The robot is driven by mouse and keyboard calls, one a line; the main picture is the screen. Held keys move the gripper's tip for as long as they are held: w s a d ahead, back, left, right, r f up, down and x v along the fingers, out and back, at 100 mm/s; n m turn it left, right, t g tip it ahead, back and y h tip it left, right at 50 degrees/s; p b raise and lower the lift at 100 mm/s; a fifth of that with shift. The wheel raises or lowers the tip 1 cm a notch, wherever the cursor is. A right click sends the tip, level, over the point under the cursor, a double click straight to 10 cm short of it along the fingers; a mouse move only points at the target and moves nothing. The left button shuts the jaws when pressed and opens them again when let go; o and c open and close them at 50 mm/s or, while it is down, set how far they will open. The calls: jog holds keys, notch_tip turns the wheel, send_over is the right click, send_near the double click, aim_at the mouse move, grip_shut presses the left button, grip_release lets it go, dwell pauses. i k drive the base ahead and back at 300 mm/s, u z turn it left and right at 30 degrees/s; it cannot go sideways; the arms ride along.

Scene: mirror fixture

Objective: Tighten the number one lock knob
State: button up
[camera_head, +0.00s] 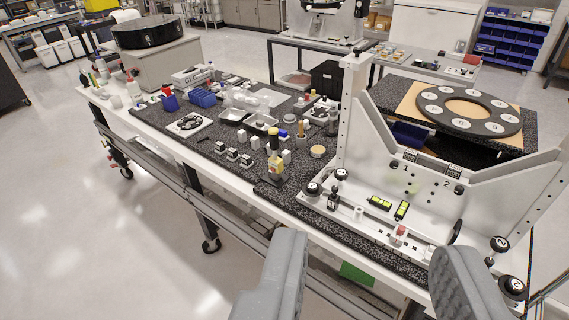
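A white mirror fixture (389,210) stands at the right end of the workbench, with the numbers 1 and 2 printed on its upright plate. Two round black knobs, a lower one (313,188) and an upper one (341,174), sit at the fixture's left end, on the side of the printed 1. Their labels are too small to read. Two larger black knobs, one upper (499,244) and one lower (513,287), sit at its right end; the lower one appears marked 2. My gripper (368,285) is open and empty in the foreground, apart from every knob.
A dark post (333,197) and yellow-green bubble levels (380,203) stand on the fixture's base. Bottles, trays and small parts crowd the bench to the left. A dark ring with white discs (468,108) lies behind the fixture. The floor at left is clear.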

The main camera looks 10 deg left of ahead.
aim_at(312, 190)
jog(key=z, duration=0.05)
jog(key=i, duration=1.5)
jog(key=z, duration=0.75)
